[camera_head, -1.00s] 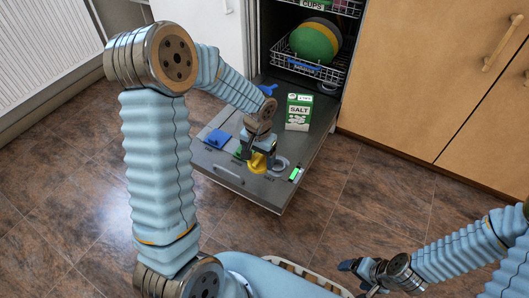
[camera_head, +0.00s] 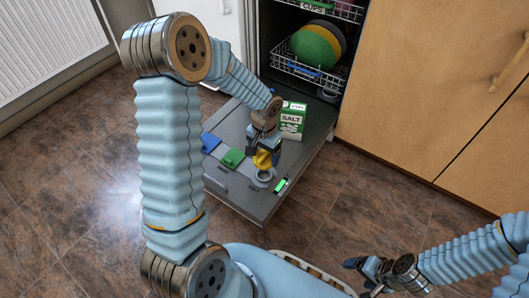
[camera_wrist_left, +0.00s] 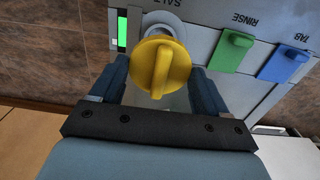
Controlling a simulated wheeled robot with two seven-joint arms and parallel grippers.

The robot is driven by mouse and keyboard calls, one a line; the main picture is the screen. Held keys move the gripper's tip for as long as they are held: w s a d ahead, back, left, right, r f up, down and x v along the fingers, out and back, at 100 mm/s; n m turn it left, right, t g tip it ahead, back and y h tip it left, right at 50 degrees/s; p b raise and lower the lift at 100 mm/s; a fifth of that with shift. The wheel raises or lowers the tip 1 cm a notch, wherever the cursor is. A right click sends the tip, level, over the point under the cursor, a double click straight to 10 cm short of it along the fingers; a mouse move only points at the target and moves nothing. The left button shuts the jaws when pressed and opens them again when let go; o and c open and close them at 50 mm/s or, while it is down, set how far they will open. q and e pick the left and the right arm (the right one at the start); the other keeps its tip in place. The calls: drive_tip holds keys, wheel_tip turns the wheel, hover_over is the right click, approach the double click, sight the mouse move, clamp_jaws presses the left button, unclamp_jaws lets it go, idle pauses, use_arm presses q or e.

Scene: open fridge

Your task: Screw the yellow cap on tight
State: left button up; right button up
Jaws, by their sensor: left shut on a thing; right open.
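The yellow cap (camera_head: 263,160), round with a raised grip bar, is held between the fingers of my left gripper (camera_head: 262,150). In the left wrist view the cap (camera_wrist_left: 176,68) sits between the two dark fingertips. The grey ring of the salt opening (camera_head: 265,178) is in the door, just below the cap in the head view. In the wrist view the cap partly covers the opening (camera_wrist_left: 160,20); I cannot tell whether they touch. My right gripper (camera_head: 364,273) is open and empty at the bottom, away from the door.
The open appliance door (camera_head: 240,203) carries a green flap (camera_head: 232,158), a blue flap (camera_head: 210,142) and a lit green indicator (camera_head: 281,185). A green-and-white salt box (camera_head: 292,120) stands behind my left gripper. A rack with plates (camera_head: 312,62) is inside the appliance.

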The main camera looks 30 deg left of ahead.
use_arm(q)
drive_tip(key=shift+f+b, duration=2.4)
drive_tip(key=shift+f, duration=0.8)
drive_tip(key=shift+f+b, duration=0.55)
drive_tip(key=shift+f, duration=0.6)
drive_tip(key=o, duration=1)
drive_tip(key=shift+r+p, duration=2.65)
drive_tip(key=shift+r, duration=0.9)
